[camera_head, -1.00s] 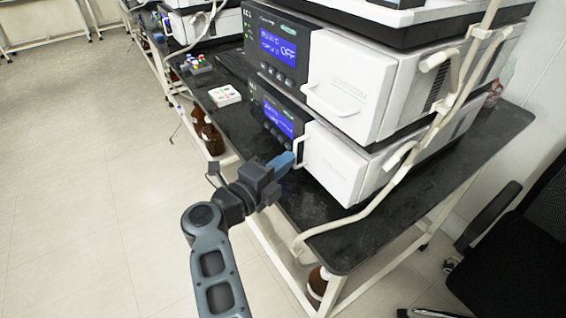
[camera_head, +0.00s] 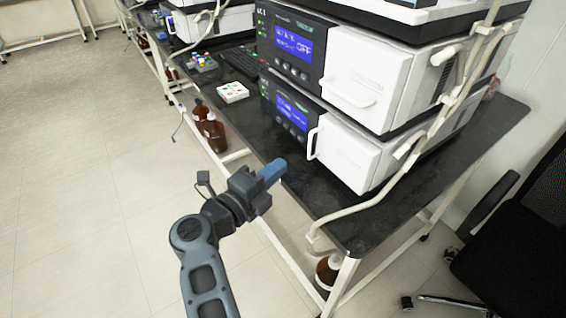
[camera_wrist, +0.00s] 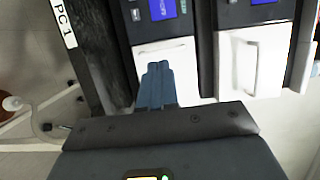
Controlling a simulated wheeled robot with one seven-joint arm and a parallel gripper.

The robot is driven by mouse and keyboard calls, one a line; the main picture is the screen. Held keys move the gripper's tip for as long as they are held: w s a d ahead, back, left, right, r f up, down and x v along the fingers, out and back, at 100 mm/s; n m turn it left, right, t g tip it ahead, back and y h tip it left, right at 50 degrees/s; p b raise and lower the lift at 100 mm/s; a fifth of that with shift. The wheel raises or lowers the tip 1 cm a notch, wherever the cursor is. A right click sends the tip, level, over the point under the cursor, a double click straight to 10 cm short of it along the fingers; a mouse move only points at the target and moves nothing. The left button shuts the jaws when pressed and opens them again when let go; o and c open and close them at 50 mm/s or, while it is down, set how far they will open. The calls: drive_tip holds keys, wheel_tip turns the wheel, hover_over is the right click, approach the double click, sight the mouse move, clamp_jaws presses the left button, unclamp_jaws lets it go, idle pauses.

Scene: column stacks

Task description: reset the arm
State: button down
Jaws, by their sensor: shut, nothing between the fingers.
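My gripper (camera_head: 272,172) has blue fingers and is shut and empty. In the head view it hangs over the front edge of the black bench (camera_head: 345,232), apart from the lower instrument. In the wrist view the blue fingers (camera_wrist: 157,85) lie together in front of a white door. My grey arm reaches up to it from the bottom of the head view.
Two stacked column units stand on the bench: an upper one with a white door (camera_head: 362,80) and a lower one with a white door (camera_head: 345,152) and handle. A black chair (camera_head: 515,240) stands at right. Floor at left is clear.

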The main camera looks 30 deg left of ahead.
drive_tip(key=s+a, duration=0.1)
drive_tip(key=s, duration=0.5)
drive_tip(key=shift+s, duration=0.15)
drive_tip(key=w+d+f+n+t, duration=0.1)
drive_tip(key=d+n+t, duration=0.15)
drive_tip(key=d, duration=1.05)
drive_tip(key=w+d+f+n+t, duration=0.1)
drive_tip(key=d+f+n, duration=0.15)
drive_tip(key=d, duration=1.05)
drive_tip(key=s+d+n+y, duration=0.4)
drive_tip(key=s+d+n, duration=0.35)
drive_tip(key=d, duration=0.45)
drive_tip(key=s+d+r+n+g, duration=0.2)
drive_tip(key=s+d, duration=0.1)
drive_tip(key=s, duration=0.5)
drive_tip(key=s+d+r+n+g+h, duration=0.1)
drive_tip(key=s+d+r+n+g, duration=0.1)
drive_tip(key=s, duration=0.6)
drive_tip(key=s+d+r+n+g+h, duration=0.1)
drive_tip(key=s+d+r+n+g, duration=0.1)
drive_tip(key=s+d, duration=0.3)
drive_tip(key=s+r, duration=0.1)
drive_tip(key=s, duration=0.3)
drive_tip(key=shift+n, duration=0.35)
